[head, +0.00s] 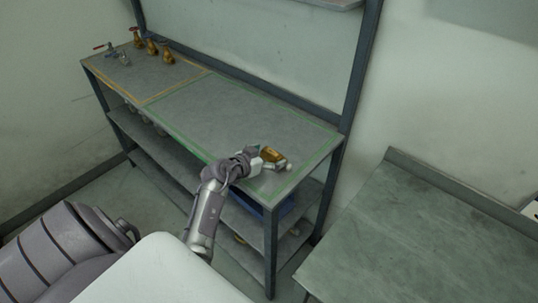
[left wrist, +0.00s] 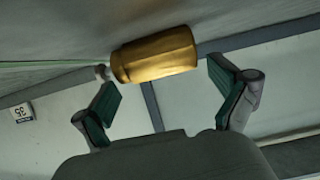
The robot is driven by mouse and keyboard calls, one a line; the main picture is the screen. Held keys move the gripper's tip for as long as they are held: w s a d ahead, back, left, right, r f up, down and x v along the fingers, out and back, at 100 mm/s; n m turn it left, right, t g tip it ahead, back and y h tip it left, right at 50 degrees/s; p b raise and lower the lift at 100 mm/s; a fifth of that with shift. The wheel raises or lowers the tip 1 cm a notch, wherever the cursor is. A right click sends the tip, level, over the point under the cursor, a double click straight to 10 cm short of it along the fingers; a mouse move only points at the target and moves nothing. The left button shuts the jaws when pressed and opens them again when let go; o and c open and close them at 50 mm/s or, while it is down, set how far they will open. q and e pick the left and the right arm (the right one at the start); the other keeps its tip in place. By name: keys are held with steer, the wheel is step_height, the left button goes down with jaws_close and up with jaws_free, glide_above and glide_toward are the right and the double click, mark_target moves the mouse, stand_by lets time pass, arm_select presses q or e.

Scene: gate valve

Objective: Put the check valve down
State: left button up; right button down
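The check valve (head: 273,155) is a brass-coloured body with a small pale end. It lies on the workbench top, inside the green outline, near the right end. My left gripper (head: 254,158) is right beside it in the head view, reaching in from the front edge. In the left wrist view the valve (left wrist: 155,54) sits just beyond and between the two fingertips of the gripper (left wrist: 163,76). The fingers are spread wide, with a gap seen between the right finger and the brass body. My right gripper is not in view.
The workbench (head: 215,112) has a yellow outlined area at its left end, with several brass and grey valves (head: 152,46) at the back. A blue bin (head: 262,212) is on the shelf below. Another table (head: 430,235) stands at right. The middle of the green area is clear.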

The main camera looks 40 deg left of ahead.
arm_select(q)
steer(key=shift+r, duration=0.1)
steer(key=v, duration=1.2)
steer(key=shift+r, duration=0.1)
